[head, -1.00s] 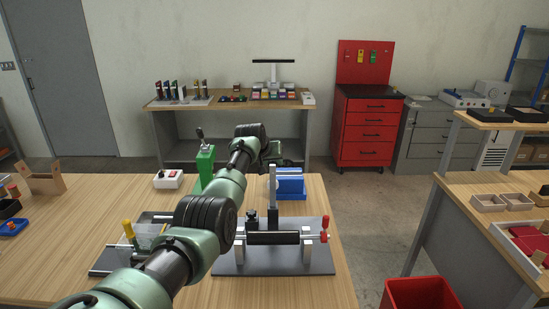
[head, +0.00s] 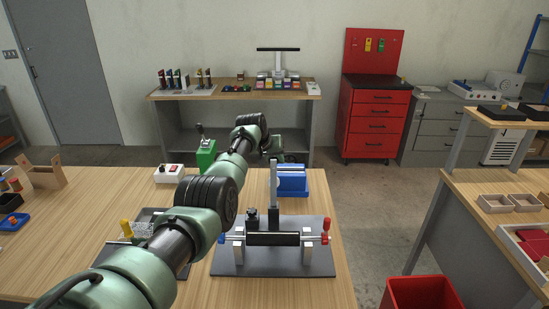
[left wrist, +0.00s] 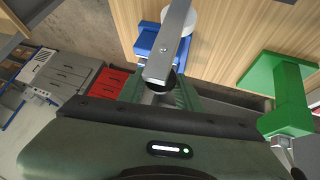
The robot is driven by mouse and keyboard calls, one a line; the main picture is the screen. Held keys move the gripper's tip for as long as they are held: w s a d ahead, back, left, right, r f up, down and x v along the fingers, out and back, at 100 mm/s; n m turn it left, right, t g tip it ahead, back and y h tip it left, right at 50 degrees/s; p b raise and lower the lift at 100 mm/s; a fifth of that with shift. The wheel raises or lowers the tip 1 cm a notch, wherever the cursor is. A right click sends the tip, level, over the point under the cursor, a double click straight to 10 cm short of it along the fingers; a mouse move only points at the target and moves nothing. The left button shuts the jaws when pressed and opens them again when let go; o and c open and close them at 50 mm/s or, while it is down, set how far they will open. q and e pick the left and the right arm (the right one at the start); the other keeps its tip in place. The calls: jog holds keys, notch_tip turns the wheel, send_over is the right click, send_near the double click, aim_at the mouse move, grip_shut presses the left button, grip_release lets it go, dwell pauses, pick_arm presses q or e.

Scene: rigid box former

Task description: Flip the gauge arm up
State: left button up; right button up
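The fixture (head: 318,262) is a dark plate with a black roller, metal blocks and a red-knobbed handle (head: 326,225) at its right. A flat grey bar (head: 274,186), probably the gauge arm, stands upright at its back. What looks like the same bar (left wrist: 172,42) shows large in the left wrist view, in front of the blue block. My right gripper is not in view.
The blue block (head: 292,182) stands behind the fixture. A green press (head: 206,156) and a white switch box (head: 169,174) stand farther left. A yellow-knobbed device (head: 127,229) is partly hidden by my arm. Bare wood lies in front of the fixture.

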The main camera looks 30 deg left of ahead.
pick_arm(q)
jog(key=shift+o, duration=1.4)
jog(key=shift+s+f, duration=0.15)
jog(key=shift+f, duration=0.35)
jog(key=shift+a, duration=0.2)
jog(key=shift+r, duration=0.15)
jog(key=shift+r, duration=0.1)
jog(key=shift+d+r, duration=0.1)
jog(key=shift+r, duration=0.1)
jog(key=shift+v, duration=0.8)
jog(key=shift+b+v, duration=0.6)
jog(key=shift+v, duration=2.1)
jog(key=shift+s+f, duration=0.1)
jog(key=shift+c, duration=0.3)
